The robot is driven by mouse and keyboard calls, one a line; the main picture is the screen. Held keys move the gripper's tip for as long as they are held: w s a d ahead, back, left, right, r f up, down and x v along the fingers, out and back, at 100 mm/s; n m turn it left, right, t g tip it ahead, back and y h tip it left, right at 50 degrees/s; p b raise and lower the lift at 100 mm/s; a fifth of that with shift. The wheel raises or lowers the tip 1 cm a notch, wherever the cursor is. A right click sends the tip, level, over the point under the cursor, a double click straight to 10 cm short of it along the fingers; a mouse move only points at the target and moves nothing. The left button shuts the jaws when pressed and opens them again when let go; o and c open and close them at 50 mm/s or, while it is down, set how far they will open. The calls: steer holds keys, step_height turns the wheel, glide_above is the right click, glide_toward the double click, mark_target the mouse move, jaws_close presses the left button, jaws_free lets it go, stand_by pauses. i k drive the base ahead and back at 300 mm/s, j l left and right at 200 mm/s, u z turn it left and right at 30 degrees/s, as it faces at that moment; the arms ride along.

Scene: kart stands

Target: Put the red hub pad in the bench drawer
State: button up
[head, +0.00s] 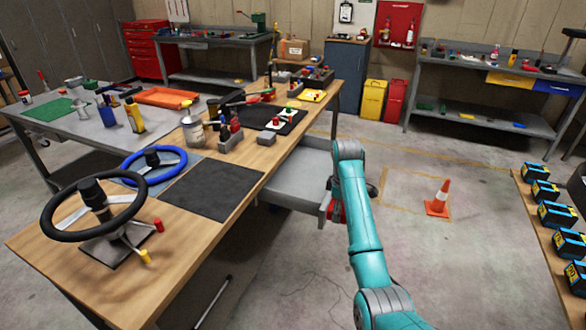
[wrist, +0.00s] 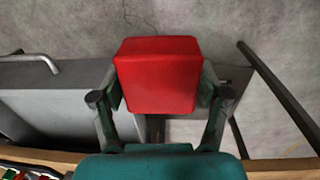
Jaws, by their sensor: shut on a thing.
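The red hub pad (wrist: 158,75) is a red block held between the two fingers of my gripper (wrist: 160,92) in the wrist view. In the head view a bit of the red pad (head: 337,209) shows beside the end of my arm, which hides most of the gripper. The bench drawer (head: 297,190) is pulled out under the wooden bench top. In the wrist view the grey drawer (wrist: 60,112) lies to the left of the pad, its handle at the upper left. The pad appears beside the drawer's side; its height relative to the rim is unclear.
The wooden bench (head: 215,190) carries a black steering wheel (head: 95,218), a blue steering wheel (head: 152,162), a dark mat and several small items. An orange cone (head: 438,200) stands on the floor to the right. A table with several batteries (head: 558,215) stands at far right.

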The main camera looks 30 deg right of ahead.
mark_target(309, 171)
steer(key=i+l, duration=0.2)
steer(key=i, duration=0.2)
steer(key=i+l, duration=0.2)
steer(key=i, duration=0.2)
steer(key=i+l, duration=0.2)
steer(key=i, duration=0.25)
